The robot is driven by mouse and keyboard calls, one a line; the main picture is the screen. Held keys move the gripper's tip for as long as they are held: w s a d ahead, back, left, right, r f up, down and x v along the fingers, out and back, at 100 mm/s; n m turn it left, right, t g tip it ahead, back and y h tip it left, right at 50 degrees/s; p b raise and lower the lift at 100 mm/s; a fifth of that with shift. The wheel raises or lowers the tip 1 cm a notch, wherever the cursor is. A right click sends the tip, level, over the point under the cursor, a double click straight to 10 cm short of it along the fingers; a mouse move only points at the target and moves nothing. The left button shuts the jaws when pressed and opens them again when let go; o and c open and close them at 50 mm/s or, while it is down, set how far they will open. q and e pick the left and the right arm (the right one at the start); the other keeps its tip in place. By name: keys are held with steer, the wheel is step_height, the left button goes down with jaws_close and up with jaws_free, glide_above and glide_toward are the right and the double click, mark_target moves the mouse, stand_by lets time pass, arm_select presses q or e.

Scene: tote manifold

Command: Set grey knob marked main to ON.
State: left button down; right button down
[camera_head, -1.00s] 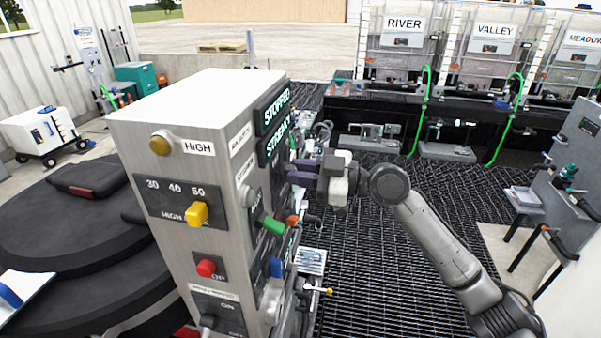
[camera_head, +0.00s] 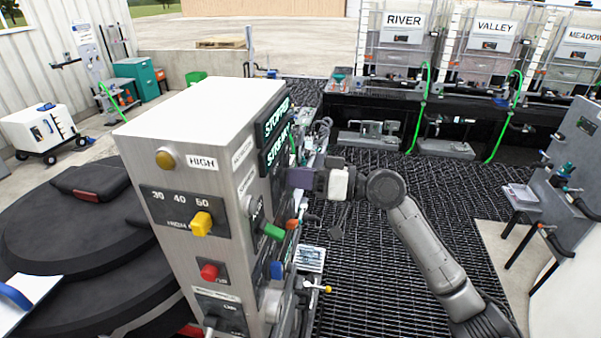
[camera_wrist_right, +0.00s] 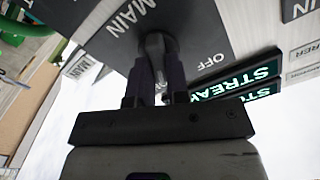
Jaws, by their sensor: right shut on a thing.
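The grey knob (camera_wrist_right: 154,43) shows in the right wrist view on a dark plate (camera_wrist_right: 190,38) lettered MAIN and OFF. My right gripper (camera_wrist_right: 158,66) has its two dark fingers on either side of the knob and is shut on it. The knob's far end and exact pointing are partly hidden by the fingers. In the head view my right gripper (camera_head: 299,178) reaches the right side face of the metal control box (camera_head: 222,118); the knob itself is hidden there. My left gripper is not in view.
The box's front carries a yellow knob (camera_head: 202,223) and a red button (camera_head: 209,271). A green handle (camera_head: 272,231) and a blue one (camera_head: 277,269) stick out below my right gripper. A lit STOPPED display (camera_head: 276,118) is above. Grating floor (camera_head: 400,260) lies open to the right.

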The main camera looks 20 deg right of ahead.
steer(key=shift+m+p, duration=0.3)
steer(key=shift+m, duration=0.5)
steer(key=c, duration=1.1)
jaws_free()
steer(key=b+v, duration=0.5)
steer(key=v, duration=0.9)
